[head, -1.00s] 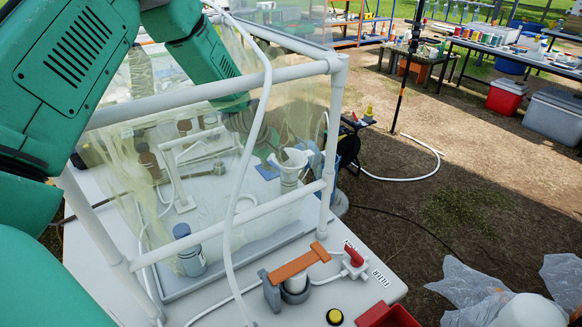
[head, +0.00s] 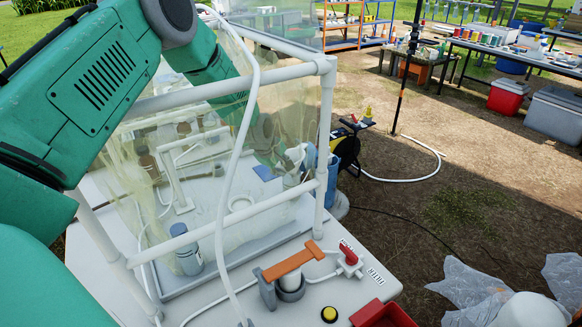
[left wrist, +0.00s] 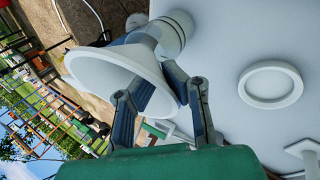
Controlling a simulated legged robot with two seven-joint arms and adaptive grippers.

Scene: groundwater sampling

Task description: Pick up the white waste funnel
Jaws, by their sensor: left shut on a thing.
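The white waste funnel (left wrist: 112,76) is a wide cone, tilted in the left wrist view with its broad mouth toward the camera side. In the head view the funnel (head: 296,156) shows pale through the clear sheet at the enclosure's right end, beside my left gripper (head: 276,156). My right gripper is not in view.
A white ring (head: 241,203) lies on the enclosure floor. White pipes (head: 325,130) and a clear sheet frame the enclosure. A blue-capped bottle (head: 187,250) stands near its front left. A white hose (head: 227,180) hangs in front. Brown bottles (head: 147,160) stand farther left.

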